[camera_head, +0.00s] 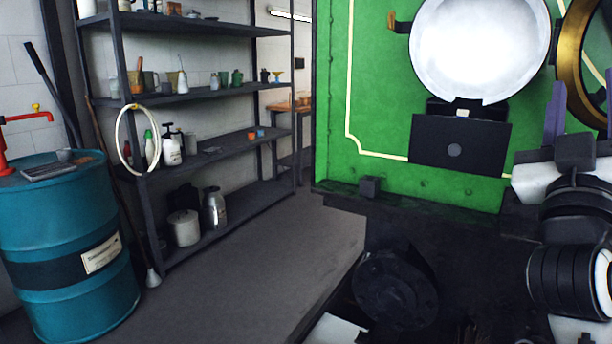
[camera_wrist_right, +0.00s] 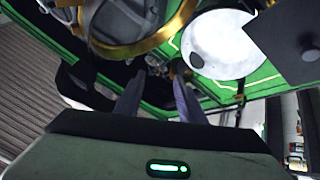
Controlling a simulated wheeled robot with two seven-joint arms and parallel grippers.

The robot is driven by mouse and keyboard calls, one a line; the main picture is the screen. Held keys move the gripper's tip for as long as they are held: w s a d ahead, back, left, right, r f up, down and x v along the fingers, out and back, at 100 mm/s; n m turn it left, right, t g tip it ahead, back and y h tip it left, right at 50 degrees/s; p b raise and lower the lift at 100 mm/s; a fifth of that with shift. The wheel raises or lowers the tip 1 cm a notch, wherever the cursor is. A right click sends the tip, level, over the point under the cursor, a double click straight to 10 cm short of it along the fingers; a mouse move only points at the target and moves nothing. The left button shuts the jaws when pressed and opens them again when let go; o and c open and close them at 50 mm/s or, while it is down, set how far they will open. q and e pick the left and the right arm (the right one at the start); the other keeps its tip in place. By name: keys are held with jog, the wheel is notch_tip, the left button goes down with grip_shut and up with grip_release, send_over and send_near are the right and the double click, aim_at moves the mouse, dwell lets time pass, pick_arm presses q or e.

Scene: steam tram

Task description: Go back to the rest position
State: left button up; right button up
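My right gripper (camera_head: 583,82) is at the right edge of the head view, raised in front of the green tram front. In the right wrist view its two purple-grey fingers (camera_wrist_right: 157,76) stand apart, with nothing seen between them. A brass ring (camera_head: 584,62) is close to the fingertips in the picture; I cannot tell whether they touch. It also shows in the wrist view (camera_wrist_right: 140,47). My left gripper is not seen in either view.
The green tram front (camera_head: 400,60) carries a round white disc (camera_head: 480,45) and a black box (camera_head: 460,145). A shelf rack (camera_head: 200,95) and a blue drum (camera_head: 65,240) stand at left. The grey floor (camera_head: 260,265) between is clear.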

jog(key=w+f+n+y, duration=0.3)
jog(key=f+n+y, duration=0.2)
jog(key=f, duration=0.4)
jog(key=w+f+n+y, duration=0.3)
jog(key=f+n+y, duration=0.1)
jog(key=f, duration=0.5)
notch_tip(320, 180, down, 24)
jog(key=s+a+f+n+g+y, duration=0.1)
jog(key=s+a+n+g+y, duration=0.15)
jog(key=g+y, duration=0.2)
jog(key=s+a+f+m+g+y, duration=0.1)
jog(key=s+a+f+g+y, duration=0.2)
jog(key=s+f, duration=0.95)
jog(key=s+a+f+m+g, duration=0.2)
jog(key=s+f+g, duration=0.4)
jog(key=s+f, duration=0.7)
pick_arm(q)
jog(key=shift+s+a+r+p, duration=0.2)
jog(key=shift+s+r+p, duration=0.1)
jog(key=shift+p, duration=0.35)
pick_arm(e)
jog(key=w+a+r+m+t+y, duration=0.1)
jog(key=a+m, duration=0.3)
jog(key=a, duration=0.7)
jog(key=shift+w+a+r, duration=0.2)
jog(key=shift+w+a, duration=0.1)
jog(key=shift+w, duration=0.05)
